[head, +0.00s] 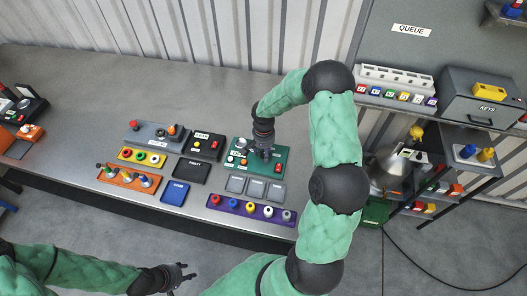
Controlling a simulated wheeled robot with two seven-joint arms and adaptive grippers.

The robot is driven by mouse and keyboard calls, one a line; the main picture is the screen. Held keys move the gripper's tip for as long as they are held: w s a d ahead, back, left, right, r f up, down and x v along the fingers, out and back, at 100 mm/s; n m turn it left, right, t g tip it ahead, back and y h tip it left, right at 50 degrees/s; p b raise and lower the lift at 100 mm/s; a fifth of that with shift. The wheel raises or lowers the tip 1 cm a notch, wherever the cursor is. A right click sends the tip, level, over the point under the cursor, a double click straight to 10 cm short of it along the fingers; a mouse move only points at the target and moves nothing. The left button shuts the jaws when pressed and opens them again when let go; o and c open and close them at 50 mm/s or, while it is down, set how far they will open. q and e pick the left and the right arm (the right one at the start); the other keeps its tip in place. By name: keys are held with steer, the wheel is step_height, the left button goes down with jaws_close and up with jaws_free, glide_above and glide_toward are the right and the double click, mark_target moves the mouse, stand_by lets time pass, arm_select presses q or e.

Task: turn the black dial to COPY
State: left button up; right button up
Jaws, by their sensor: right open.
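My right gripper (263,150) is open and reaches down over the green panel (276,154) on the bench. The panel carries white labels, a red switch and small knobs, but the print is too small to read. I cannot make out the black dial; the gripper covers the middle of the panel, and whether the fingers touch anything there is hidden. My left gripper (187,273) is open and empty at the lower left, in front of the bench edge and away from the panels.
Left of the green panel are a black box (205,145), a grey joystick panel (150,133), an orange panel (128,178) and a blue tile (175,192). A purple button strip (251,209) lies in front. A shelf (395,101) stands right. The bench's back left is clear.

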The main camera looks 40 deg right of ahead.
mark_target(263, 153)
jaws_close()
steer(key=shift+n, duration=0.7)
jaws_free()
steer(key=shift+r, duration=0.15)
step_height(263, 153, up, 12)
stand_by(0.4)
